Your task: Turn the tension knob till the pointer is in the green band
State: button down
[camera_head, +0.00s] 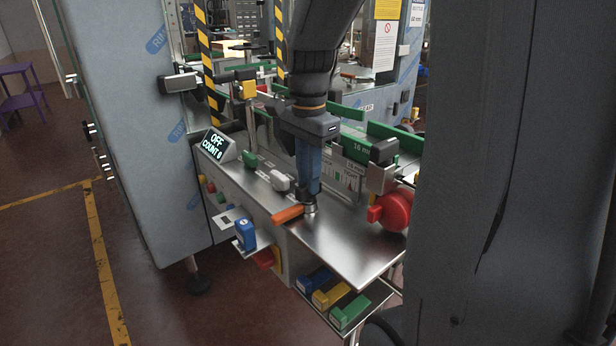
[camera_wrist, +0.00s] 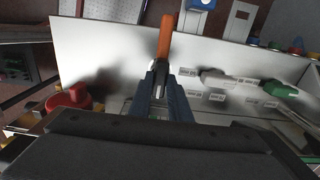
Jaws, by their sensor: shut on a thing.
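My gripper (camera_head: 308,192) points down over the bare metal plate at the machine's front, its blue fingers shut on an orange-handled lever (camera_head: 288,213) with a round metal hub. In the wrist view, the orange handle (camera_wrist: 164,38) sticks out beyond the fingertips (camera_wrist: 160,68). I cannot tell whether this lever is the tension knob. A large red knob (camera_head: 396,210) stands to the right, apart from my gripper; it also shows in the wrist view (camera_wrist: 68,98). A panel with small markings (camera_head: 350,180) is partly hidden behind my gripper. I cannot make out a pointer or green band.
A white handle (camera_head: 280,180) and a green handle (camera_head: 250,159) sit left of my gripper. A display (camera_head: 218,145) reads OFF, COUNT 0. A blue stamp-like object (camera_head: 245,234) stands on a side shelf. Blue, yellow and green blocks (camera_head: 350,312) lie below the metal plate (camera_head: 345,245).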

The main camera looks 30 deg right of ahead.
jog(key=shift+n, duration=0.3)
jog(key=shift+r+n+p, duration=0.15)
jog(key=shift+n+p, duration=0.65)
jog(key=shift+p, duration=0.3)
jog(key=n+p, duration=0.2)
jog(key=n, duration=0.1)
jog(key=shift+n+p, duration=0.3)
jog(key=shift+p, duration=0.05)
jog(key=n+p, duration=0.4)
jog(key=n, duration=0.2)
jog(key=n+p, duration=0.3)
jog(key=n, duration=0.3)
jog(key=shift+n, duration=0.4)
jog(key=n+p, duration=0.2)
jog(key=n, duration=0.3)
jog(key=c, duration=1.6)
grip_release()
jog(key=shift+c, duration=0.2)
